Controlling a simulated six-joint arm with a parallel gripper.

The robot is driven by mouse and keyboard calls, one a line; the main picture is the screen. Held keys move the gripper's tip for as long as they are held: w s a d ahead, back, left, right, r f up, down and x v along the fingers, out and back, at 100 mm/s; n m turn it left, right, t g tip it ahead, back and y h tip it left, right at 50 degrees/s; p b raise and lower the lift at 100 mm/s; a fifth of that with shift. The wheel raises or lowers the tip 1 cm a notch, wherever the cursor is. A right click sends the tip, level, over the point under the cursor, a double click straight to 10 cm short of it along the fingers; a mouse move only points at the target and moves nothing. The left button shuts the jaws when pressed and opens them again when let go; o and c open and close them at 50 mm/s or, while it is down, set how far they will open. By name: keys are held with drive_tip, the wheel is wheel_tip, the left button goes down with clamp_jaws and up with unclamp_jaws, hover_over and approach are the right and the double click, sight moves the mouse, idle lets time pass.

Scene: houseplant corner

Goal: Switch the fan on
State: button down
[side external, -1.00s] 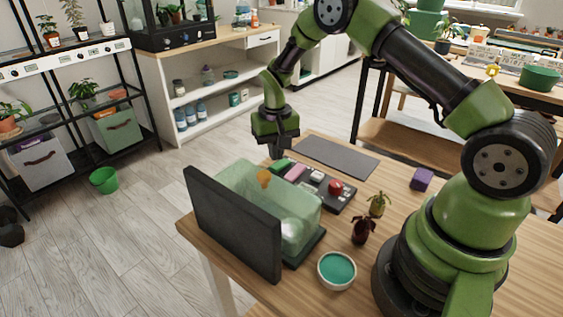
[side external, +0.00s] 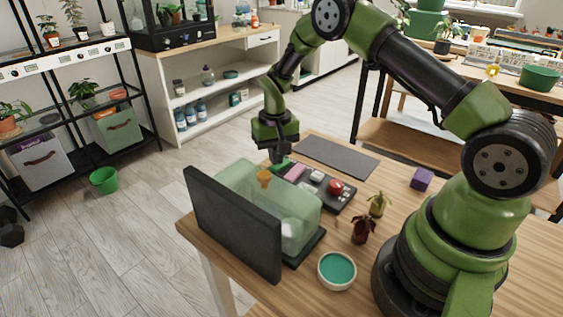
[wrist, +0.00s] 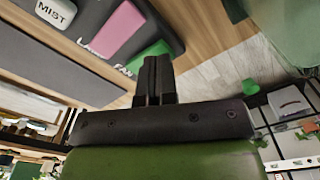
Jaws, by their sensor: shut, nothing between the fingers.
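A dark control panel (side external: 345,197) on the table carries a green switch (side external: 281,166), a pink switch (side external: 295,172), a white button and a red knob (side external: 335,187). My gripper (side external: 277,161) is shut and empty, pointing down at the green switch. In the wrist view my fingertips (wrist: 156,60) overlap the green switch; I cannot tell whether they touch it. No fan is clearly recognizable.
A translucent green case (side external: 268,205) with a black upright board (side external: 232,224) stands beside the panel; an orange item shows at it. A teal-filled bowl (side external: 337,270), two small plants and a purple block (side external: 422,178) are nearby. A grey mat (side external: 337,157) lies behind.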

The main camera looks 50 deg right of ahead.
drive_tip(key=shift+f, duration=0.7)
idle(0.3)
drive_tip(key=shift+r, duration=3.55)
drive_tip(key=shift+r, duration=0.1)
drive_tip(key=s+a+r+t, duration=0.2)
drive_tip(key=s+a+r, duration=0.15)
drive_tip(key=r, duration=0.55)
drive_tip(key=s+a+r+t, duration=0.25)
drive_tip(key=s+r, duration=0.25)
drive_tip(key=r, duration=0.4)
drive_tip(key=s+a+r+n+t+y, duration=0.1)
drive_tip(key=s+a, duration=0.1)
drive_tip(key=s, duration=0.5)
drive_tip(key=s+a+r+n+t+y, duration=0.1)
drive_tip(key=s+a+r, duration=0.1)
drive_tip(key=s, duration=0.6)
drive_tip(key=shift+a+t, duration=0.15)
drive_tip(key=shift+t, duration=0.2)
